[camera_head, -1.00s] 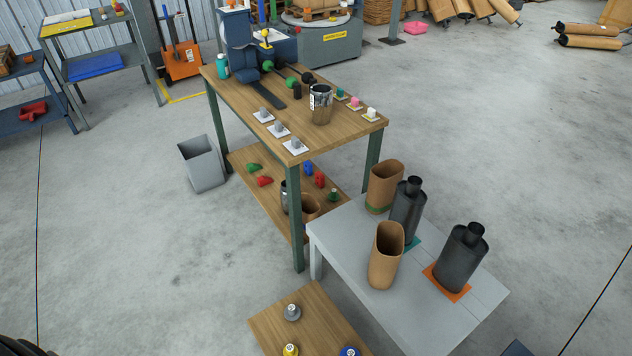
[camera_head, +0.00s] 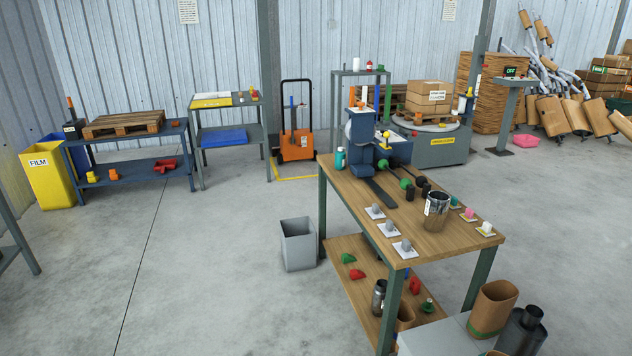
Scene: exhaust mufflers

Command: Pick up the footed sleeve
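A brown cardboard sleeve (camera_head: 494,308) with a green band near its base stands upright and open-topped on the light grey table (camera_head: 437,338) at the lower right. Another brown sleeve (camera_head: 405,317) is partly hidden behind the wooden workbench's front leg, on its lower shelf. A sliver of brown (camera_head: 494,353) shows at the bottom edge, mostly cut off. I cannot tell which of these is footed. A dark muffler (camera_head: 522,332) stands right of the green-banded sleeve, cut off below. Neither of my grippers is in view.
The wooden workbench (camera_head: 430,233) carries a dark-stained can (camera_head: 436,211), small white-based pieces and a blue machine (camera_head: 361,150). A grey bin (camera_head: 298,245) stands on the floor to its left. The floor on the left (camera_head: 190,270) is clear.

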